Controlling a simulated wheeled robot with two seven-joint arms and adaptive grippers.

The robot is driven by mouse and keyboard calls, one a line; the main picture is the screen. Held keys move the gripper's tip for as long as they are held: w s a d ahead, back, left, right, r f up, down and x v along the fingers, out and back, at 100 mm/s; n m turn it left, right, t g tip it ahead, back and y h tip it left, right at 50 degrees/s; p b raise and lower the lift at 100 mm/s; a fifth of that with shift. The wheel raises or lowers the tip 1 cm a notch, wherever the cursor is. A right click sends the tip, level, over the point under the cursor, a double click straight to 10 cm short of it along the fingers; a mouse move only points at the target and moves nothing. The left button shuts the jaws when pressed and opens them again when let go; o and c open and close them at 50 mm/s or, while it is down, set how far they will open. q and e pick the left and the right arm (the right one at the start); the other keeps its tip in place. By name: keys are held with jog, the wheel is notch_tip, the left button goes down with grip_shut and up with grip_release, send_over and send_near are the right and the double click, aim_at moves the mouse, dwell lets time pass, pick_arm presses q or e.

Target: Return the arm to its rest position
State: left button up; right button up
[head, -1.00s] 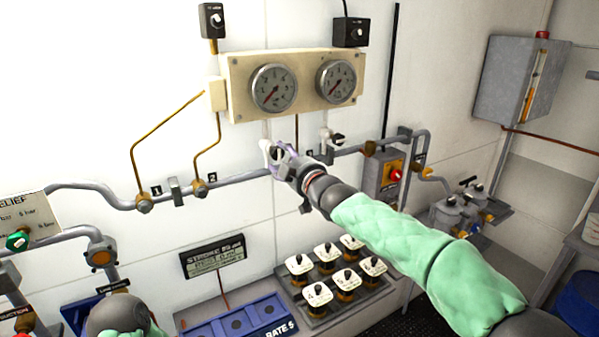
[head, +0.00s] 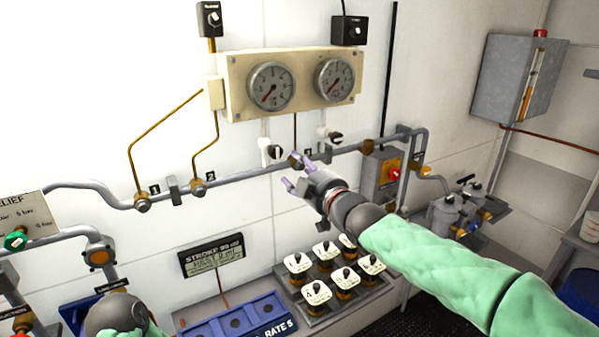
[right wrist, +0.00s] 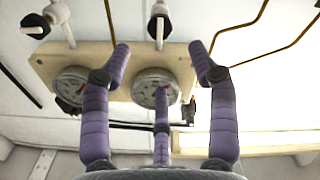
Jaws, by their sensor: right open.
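My right gripper (head: 296,174) is open and empty in the head view, in front of the wall pipe (head: 255,172) and below the gauge panel (head: 240,92). Its spread purple fingers (right wrist: 162,65) also show in the right wrist view, with nothing between them. My right arm (head: 440,255), in a green quilted sleeve, reaches in from the lower right. A rounded grey part of my left arm (head: 116,312) shows at the bottom left; the left gripper itself is not visible.
Two white valves with black knobs, left (head: 268,150) and right (head: 328,134), hang under the gauges. Several white-topped jars (head: 316,292) stand in a rack below my right arm. A grey wall box (head: 508,78) is at the right.

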jog(key=shift+f, duration=0.1)
notch_tip(320, 180, down, 24)
jog(key=w+d+f+m+g+h, duration=0.1)
jog(key=w+d+m+g+h, duration=0.1)
jog(key=m+g, duration=0.2)
jog(key=s+d+f+m+g+h, duration=0.1)
jog(key=s+f+m+g, duration=0.15)
jog(key=f, duration=0.75)
jog(key=s+d+f+m+g+h, duration=0.15)
jog(key=s+f, duration=0.25)
jog(key=f, duration=0.5)
jog(key=s+d+f+m+g+b, duration=0.1)
jog(key=s+d+f+m+g, duration=0.2)
jog(key=s+f, duration=1.2)
jog(key=s+f+m+g, duration=0.2)
jog(key=s+f, duration=0.2)
jog(key=s, duration=0.4)
jog(key=s+f+m+g, duration=0.2)
jog(key=s+f, duration=0.3)
jog(key=s, duration=0.2)
jog(key=shift+s+d, duration=0.35)
jog(key=shift+d, duration=0.05)
jog(key=shift+f, duration=0.1)
